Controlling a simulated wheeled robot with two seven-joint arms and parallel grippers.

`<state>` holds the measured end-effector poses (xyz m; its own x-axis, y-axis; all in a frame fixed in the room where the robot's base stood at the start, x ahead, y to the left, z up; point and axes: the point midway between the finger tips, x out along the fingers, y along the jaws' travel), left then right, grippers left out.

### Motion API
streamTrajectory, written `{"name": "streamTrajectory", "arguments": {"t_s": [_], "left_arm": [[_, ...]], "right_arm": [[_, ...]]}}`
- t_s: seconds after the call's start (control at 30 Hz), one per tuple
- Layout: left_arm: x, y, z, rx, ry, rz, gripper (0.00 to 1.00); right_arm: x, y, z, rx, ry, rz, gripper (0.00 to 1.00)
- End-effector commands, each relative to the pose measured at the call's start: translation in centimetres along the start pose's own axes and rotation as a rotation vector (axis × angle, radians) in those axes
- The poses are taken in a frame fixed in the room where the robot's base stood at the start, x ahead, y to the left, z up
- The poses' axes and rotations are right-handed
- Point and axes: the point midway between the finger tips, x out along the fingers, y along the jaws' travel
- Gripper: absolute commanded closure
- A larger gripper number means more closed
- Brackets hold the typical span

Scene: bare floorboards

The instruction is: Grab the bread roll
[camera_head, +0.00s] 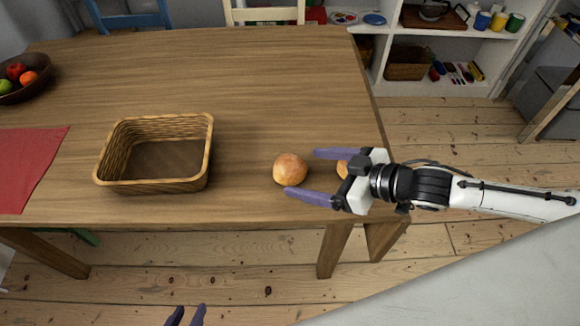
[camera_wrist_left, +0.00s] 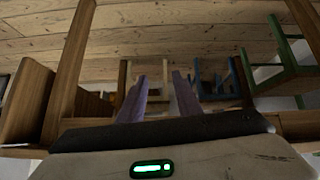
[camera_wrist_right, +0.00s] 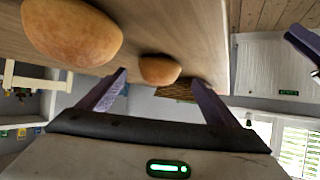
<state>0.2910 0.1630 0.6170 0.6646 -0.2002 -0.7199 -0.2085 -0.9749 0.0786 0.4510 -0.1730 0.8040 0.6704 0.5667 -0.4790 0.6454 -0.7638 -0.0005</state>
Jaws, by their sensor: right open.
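A round golden bread roll (camera_head: 290,170) sits on the wooden table near its front edge. A second bread roll (camera_head: 342,168) is mostly hidden behind my right gripper (camera_head: 302,173). My right gripper is open and empty, its fingertips just right of the first roll. In the right wrist view the first roll (camera_wrist_right: 159,70) shows ahead between the fingertips, and the second roll (camera_wrist_right: 72,32) shows larger and closer at upper left. My left gripper (camera_head: 187,315) is at the bottom of the head view, below the table's front edge, its fingers apart with nothing between them.
An empty wicker basket (camera_head: 152,186) stands on the table left of the rolls. A red cloth (camera_head: 28,165) and a fruit bowl (camera_head: 22,90) are at the far left. The table top (camera_head: 215,75) behind is clear. Chairs stand at the back edge; a white shelf is at upper right.

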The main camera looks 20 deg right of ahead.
Motion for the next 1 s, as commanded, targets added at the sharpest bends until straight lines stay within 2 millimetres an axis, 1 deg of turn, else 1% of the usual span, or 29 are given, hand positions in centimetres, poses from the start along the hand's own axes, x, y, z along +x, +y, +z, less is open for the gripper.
{"name": "streamTrajectory", "arguments": {"t_s": [0.2, 0.3, 0.4, 0.57, 0.6, 0.67, 0.7, 0.83, 0.87, 1.0], "left_arm": [[0.2, -0.2, -1.1, 0.004, 0.021, -0.002, 0.69], [0.3, -0.2, -1.4, 0.004, 0.027, -0.003, 0.69], [0.2, -0.3, -1.5, 0.004, 0.028, -0.004, 0.69], [0.2, -0.3, -1.4, 0.004, 0.026, -0.005, 0.69], [0.2, -0.3, -1.3, 0.004, 0.025, -0.005, 0.69], [0.2, -0.3, -1.2, 0.003, 0.024, -0.005, 0.69], [0.2, -0.3, -1.2, 0.003, 0.023, -0.005, 0.69], [0.1, -0.3, -1.0, 0.002, 0.018, -0.005, 0.69], [0.1, -0.3, -0.9, 0.002, 0.018, -0.005, 0.69], [0.1, -0.3, -0.7, 0.002, 0.014, -0.005, 0.69]], "right_arm": [[3.4, 0.1, 0.2, 0.0, 0.004, 0.0, 0.16], [4.3, 0.1, 0.2, 0.0, 0.002, 0.0, 0.16], [4.6, 0.1, 0.3, -0.001, -0.001, 0.001, 0.16], [4.6, 0.1, 0.4, -0.001, -0.001, 0.001, 0.16], [4.6, 0.1, 0.4, -0.001, -0.001, 0.001, 0.19], [4.6, 0.1, 0.4, -0.001, -0.001, 0.001, 0.29], [4.6, 0.1, 0.4, -0.001, -0.001, 0.001, 0.36], [4.6, 0.1, 0.3, -0.001, -0.001, 0.001, 0.58], [4.6, 0.1, 0.3, -0.001, -0.001, 0.001, 0.6], [4.6, 0.1, 0.3, -0.001, 0.0, 0.0, 0.6]]}}
